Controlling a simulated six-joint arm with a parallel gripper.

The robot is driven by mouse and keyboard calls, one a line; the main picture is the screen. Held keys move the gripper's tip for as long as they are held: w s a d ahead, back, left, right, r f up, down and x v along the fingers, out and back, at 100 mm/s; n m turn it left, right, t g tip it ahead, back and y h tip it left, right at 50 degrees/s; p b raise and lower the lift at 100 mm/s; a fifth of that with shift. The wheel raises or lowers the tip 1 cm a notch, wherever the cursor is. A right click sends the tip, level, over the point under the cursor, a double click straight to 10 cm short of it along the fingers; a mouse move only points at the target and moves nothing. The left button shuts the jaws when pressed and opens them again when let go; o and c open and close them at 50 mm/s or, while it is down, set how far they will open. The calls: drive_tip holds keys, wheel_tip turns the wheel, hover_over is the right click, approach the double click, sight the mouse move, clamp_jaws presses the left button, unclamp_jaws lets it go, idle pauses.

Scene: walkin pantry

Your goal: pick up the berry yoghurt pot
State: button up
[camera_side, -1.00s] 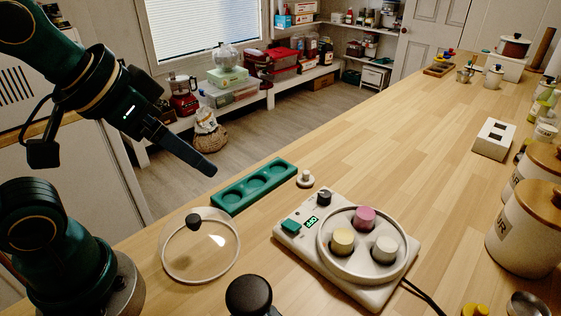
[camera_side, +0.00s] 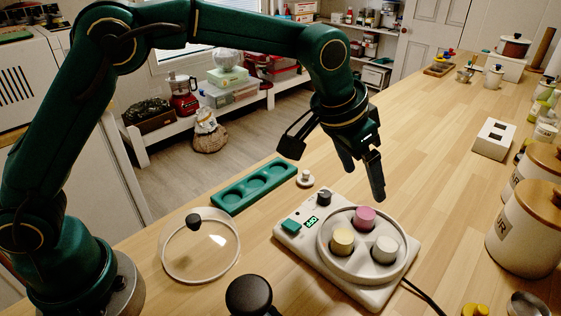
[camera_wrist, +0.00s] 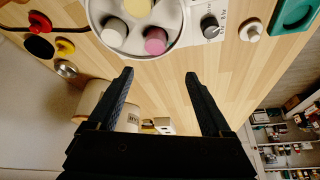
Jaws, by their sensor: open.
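The berry yoghurt pot is most likely the pink-topped pot (camera_side: 364,216), standing in the round well of the white yoghurt maker (camera_side: 290,243). The pink pot also shows in the wrist view (camera_wrist: 155,40), ahead of my fingertips. A yellow-topped pot (camera_side: 342,240) and a white-topped pot (camera_side: 384,248) stand beside it in the same well. My gripper (camera_side: 366,180) is above and a little behind the pink pot, pointing down. It is open and empty. In the wrist view its two fingers (camera_wrist: 158,75) are wide apart with only counter between them.
A green tray with round recesses (camera_side: 253,186) and a small white knobbed piece (camera_side: 305,179) lie left of the maker. A clear lid (camera_side: 201,250) lies further left. Large canisters (camera_side: 525,235) stand at the right.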

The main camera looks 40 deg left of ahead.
sight(366, 204)
drive_tip(key=shift+g, duration=0.3)
drive_tip(key=shift+s+d+x, duration=0.1)
drive_tip(key=shift+s+x, duration=0.1)
drive_tip(key=shift+x, duration=0.9)
drive_tip(key=shift+s+d+x, duration=0.1)
drive_tip(key=shift+s+x, duration=0.1)
drive_tip(key=shift+x, duration=0.95)
drive_tip(key=shift+s+d+x, duration=0.1)
drive_tip(key=shift+s+x, duration=0.1)
drive_tip(key=shift+x, duration=0.9)
drive_tip(key=shift+f, duration=0.2)
clamp_jaws()
drive_tip(key=shift+r, duration=0.15)
